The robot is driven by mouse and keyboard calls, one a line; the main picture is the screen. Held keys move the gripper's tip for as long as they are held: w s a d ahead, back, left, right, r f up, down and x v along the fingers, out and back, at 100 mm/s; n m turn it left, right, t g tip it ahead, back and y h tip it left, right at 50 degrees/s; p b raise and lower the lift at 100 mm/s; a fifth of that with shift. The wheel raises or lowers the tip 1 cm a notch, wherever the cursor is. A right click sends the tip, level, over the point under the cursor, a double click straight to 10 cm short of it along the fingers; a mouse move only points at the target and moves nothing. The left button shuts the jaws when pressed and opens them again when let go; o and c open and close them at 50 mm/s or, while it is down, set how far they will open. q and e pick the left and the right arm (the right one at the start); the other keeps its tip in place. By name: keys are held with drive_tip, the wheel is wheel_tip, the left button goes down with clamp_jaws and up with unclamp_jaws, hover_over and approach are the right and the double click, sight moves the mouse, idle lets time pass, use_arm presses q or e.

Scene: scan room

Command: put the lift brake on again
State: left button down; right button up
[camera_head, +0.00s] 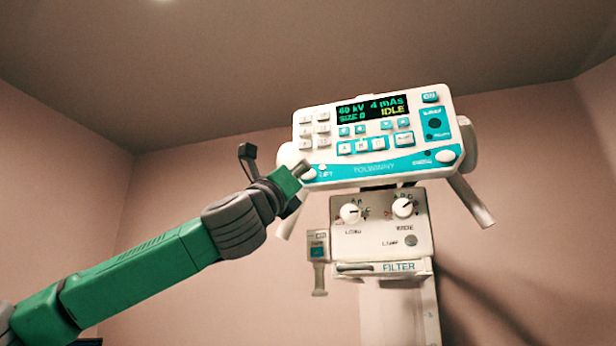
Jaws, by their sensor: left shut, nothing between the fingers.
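The white and teal control panel (374,166) hangs tilted in the upper right of the head view. A small label that seems to read LIFT (325,172) is at its lower left corner, beside a pale rounded knob (309,175). My left arm comes in from the lower left. My left gripper (302,168) is shut and empty, with its tips at that corner, over or right beside the knob. I cannot tell whether they touch it. The gripper hides part of the corner, and the brake's state is not clear. My right gripper is not in view.
Below the panel is a white box with two dials (376,207) and a FILTER drawer (398,267). A small handset (318,262) hangs at its left. Pale handles (470,201) stick out under the panel.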

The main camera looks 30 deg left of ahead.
use_arm(q)
drive_tip(key=shift+w+y, duration=0.2)
drive_tip(key=shift+y, duration=0.1)
drive_tip(key=shift+w+a+r+b, duration=0.1)
drive_tip(key=shift+w+b, duration=0.3)
drive_tip(key=shift+w, duration=0.1)
idle(0.7)
idle(0.3)
drive_tip(key=shift+s+b, duration=0.55)
drive_tip(key=shift+s, duration=0.05)
drive_tip(key=shift+s+d, duration=0.2)
drive_tip(key=shift+s+d+b, duration=0.2)
drive_tip(key=shift+s+b, duration=0.25)
drive_tip(key=shift+s, duration=0.35)
drive_tip(key=shift+s+d+b, duration=0.2)
drive_tip(key=shift+s+b, duration=0.2)
drive_tip(key=shift+s, duration=0.4)
drive_tip(key=shift+s+d+b, duration=0.2)
drive_tip(key=shift+s+b, duration=0.25)
drive_tip(key=shift+s, duration=0.35)
